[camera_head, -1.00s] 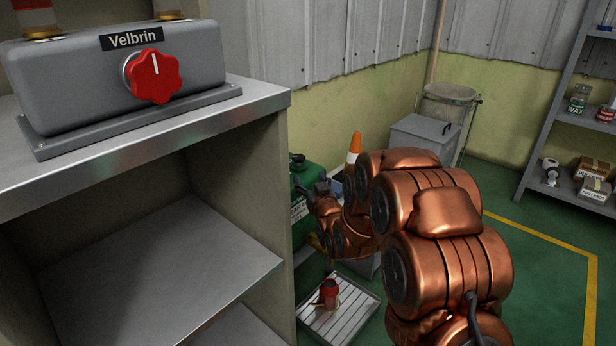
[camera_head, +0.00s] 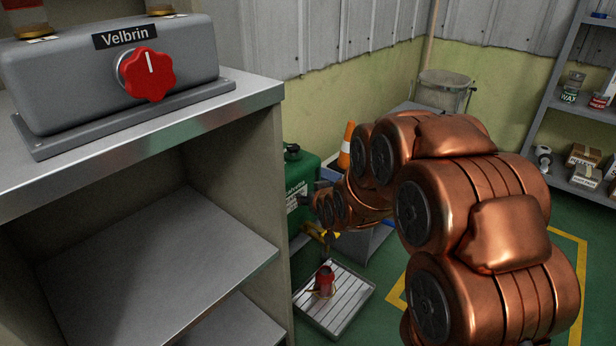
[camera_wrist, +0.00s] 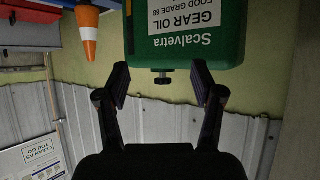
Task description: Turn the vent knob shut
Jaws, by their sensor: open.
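A small black knob (camera_wrist: 162,79) sticks out of the top of a green gear oil container (camera_wrist: 185,50), which appears upside down in the wrist view. In the head view the container (camera_head: 303,172) stands beyond the shelf unit, with a dark fitting (camera_head: 291,149) on top. My gripper (camera_wrist: 159,84) is open and empty. Its fingers appear either side of the black knob, apart from it; the depth between them is unclear. A red lobed knob (camera_head: 146,75) with a white, nearly upright mark is on the front of the grey Velbrin box (camera_head: 60,88).
The grey shelf unit (camera_head: 195,118) fills the left. A slatted tray (camera_head: 345,300) with a red can (camera_head: 325,281) lies on the floor below the container. An orange cone (camera_head: 346,146) stands behind my arm. Corrugated wall panels (camera_wrist: 75,115) show in the wrist view.

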